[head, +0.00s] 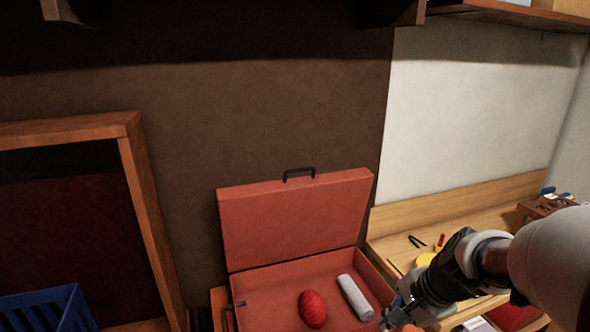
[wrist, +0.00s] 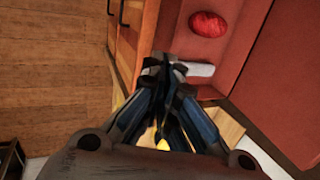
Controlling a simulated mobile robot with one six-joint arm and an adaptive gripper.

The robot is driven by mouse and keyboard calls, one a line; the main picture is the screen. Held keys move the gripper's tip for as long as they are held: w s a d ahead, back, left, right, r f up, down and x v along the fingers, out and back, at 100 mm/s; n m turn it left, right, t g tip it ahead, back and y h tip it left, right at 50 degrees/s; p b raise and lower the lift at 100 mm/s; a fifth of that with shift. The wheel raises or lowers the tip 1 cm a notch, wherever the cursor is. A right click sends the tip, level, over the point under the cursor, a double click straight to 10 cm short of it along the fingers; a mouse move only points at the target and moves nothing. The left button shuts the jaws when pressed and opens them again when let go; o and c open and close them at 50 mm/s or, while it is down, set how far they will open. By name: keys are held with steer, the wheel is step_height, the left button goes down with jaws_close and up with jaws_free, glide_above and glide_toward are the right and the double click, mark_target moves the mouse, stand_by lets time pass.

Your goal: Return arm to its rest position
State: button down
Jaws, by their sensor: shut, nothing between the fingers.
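My gripper (head: 394,312) is at the lower right of the head view, by the right front edge of an open red case (head: 295,222). In the wrist view my gripper (wrist: 163,66) has its fingers together with nothing held between them. My arm comes in from the right, over the wooden bench. Inside the case lie a red oval object (head: 312,309), like a ball of yarn, and a pale grey roll (head: 355,297). The wrist view also shows the red object (wrist: 208,24) and the roll (wrist: 201,69), partly hidden by the fingers.
The case lid stands up against the dark wall. A wooden bench (head: 450,222) with small tools and a yellow item (head: 426,259) is at right, partly behind my arm. A blue crate (head: 45,309) and a wooden frame (head: 140,190) are at left. Shelves overhang the top.

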steer(key=s+a+r+n+h, duration=0.1)
steer(key=s+a+r+n, duration=0.2)
steer(key=s+n, duration=0.4)
steer(key=s+a+r+n+h, duration=0.1)
steer(key=s+a+r+n, duration=0.2)
steer(key=s+n, duration=0.4)
steer(key=s+r, duration=0.1)
steer(key=s, duration=0.5)
steer(key=shift+s+r, duration=0.2)
steer(key=shift+s, duration=0.1)
steer(key=c, duration=2.3)
jaws_free()
